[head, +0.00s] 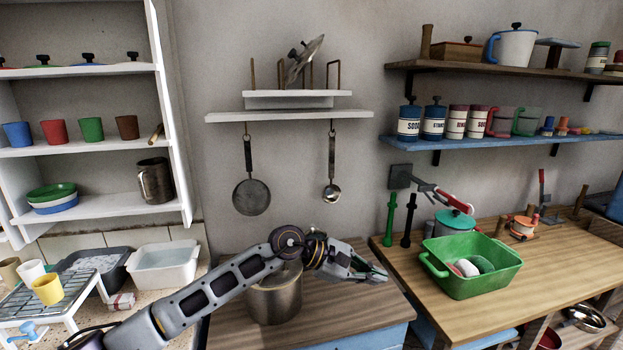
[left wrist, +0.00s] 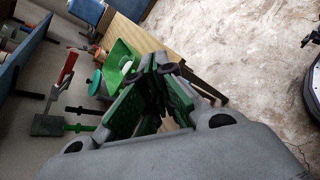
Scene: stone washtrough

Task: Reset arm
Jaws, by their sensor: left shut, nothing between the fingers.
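My left arm comes in from the lower left in the head view. Its gripper (head: 376,272) is shut and empty, held in the air above the wooden counter, to the right of a metal pot (head: 275,297). The arm's wrist passes in front of the pot's upper part and hides some of it. In the left wrist view the green-padded fingers (left wrist: 160,88) are close together with nothing held between them. My right gripper does not show in either view.
A green basin (head: 470,280) with dishes stands on the right counter (head: 400,262). A pan (head: 251,197) and ladle (head: 331,192) hang from the wall shelf. A white basin (head: 163,268) and a dish rack with cups stand at left. The left wrist view shows bare floor (left wrist: 230,50).

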